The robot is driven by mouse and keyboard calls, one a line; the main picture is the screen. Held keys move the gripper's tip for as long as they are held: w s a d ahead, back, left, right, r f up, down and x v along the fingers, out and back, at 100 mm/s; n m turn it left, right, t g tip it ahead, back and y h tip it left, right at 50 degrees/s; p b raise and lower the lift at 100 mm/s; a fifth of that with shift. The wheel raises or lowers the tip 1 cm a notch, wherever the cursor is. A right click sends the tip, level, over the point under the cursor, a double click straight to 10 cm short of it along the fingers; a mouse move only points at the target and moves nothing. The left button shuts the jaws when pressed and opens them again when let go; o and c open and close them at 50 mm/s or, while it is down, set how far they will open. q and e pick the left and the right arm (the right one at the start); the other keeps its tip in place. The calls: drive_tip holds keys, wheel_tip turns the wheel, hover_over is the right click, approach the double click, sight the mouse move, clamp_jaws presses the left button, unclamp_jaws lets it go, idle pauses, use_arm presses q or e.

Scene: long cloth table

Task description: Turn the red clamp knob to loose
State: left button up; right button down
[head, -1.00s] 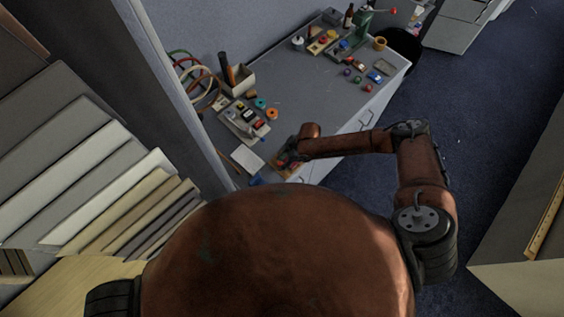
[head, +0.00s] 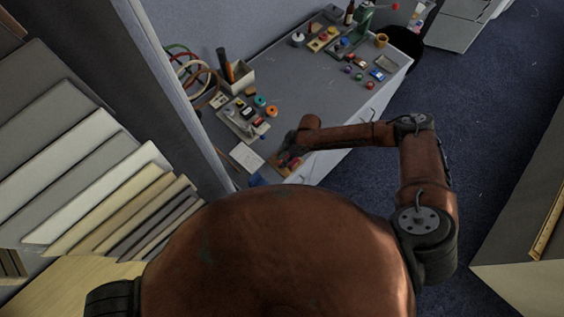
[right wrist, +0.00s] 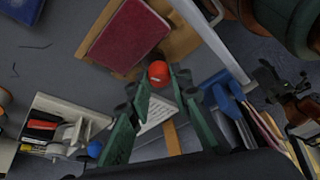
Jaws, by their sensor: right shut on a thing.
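The red clamp knob (right wrist: 158,73) shows in the right wrist view as a small rounded red piece between the fingertips. It is beside a wooden board (right wrist: 178,40) with a dark red pad (right wrist: 127,36) on it. My right gripper (right wrist: 158,82) has green fingers and is shut on the knob. In the head view my right gripper (head: 289,151) is at the near edge of the grey table, over the board, and hides the knob there. Which way the knob is turned cannot be told. My left gripper is not in view.
A light tray of small tools (head: 243,120) lies left of my right gripper, with a white sheet (head: 246,157) nearer. Small coloured objects and a green press (head: 364,17) stand at the far end. The table's middle is mostly clear. A grey post (head: 170,80) rises at the left.

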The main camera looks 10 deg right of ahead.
drive_tip(key=n+g+b, duration=0.1)
drive_tip(key=n+b, duration=0.2)
drive_tip(key=b, duration=0.1)
drive_tip(key=n+g+b, duration=0.1)
drive_tip(key=n+b, duration=0.3)
drive_tip(key=shift+w+a+f+g+h, duration=0.2)
drive_tip(key=shift+g+h, duration=0.1)
drive_tip(key=shift+h, duration=0.1)
drive_tip(key=n+g+h+b, duration=0.1)
drive_tip(key=n+b, duration=0.2)
drive_tip(key=n, duration=0.1)
drive_tip(key=shift+n, duration=0.4)
drive_tip(key=shift+r+n+g+h+b, duration=0.15)
drive_tip(key=shift+n+h+b, duration=0.25)
drive_tip(key=shift+n+b, duration=0.35)
drive_tip(key=shift+r+n+g+h+b, duration=0.15)
drive_tip(key=shift+n+h+b, duration=0.25)
drive_tip(key=shift+n, duration=0.55)
drive_tip(key=shift+w+f, duration=0.1)
drive_tip(key=c, duration=1.8)
unclamp_jaws()
drive_tip(key=shift+o, duration=0.2)
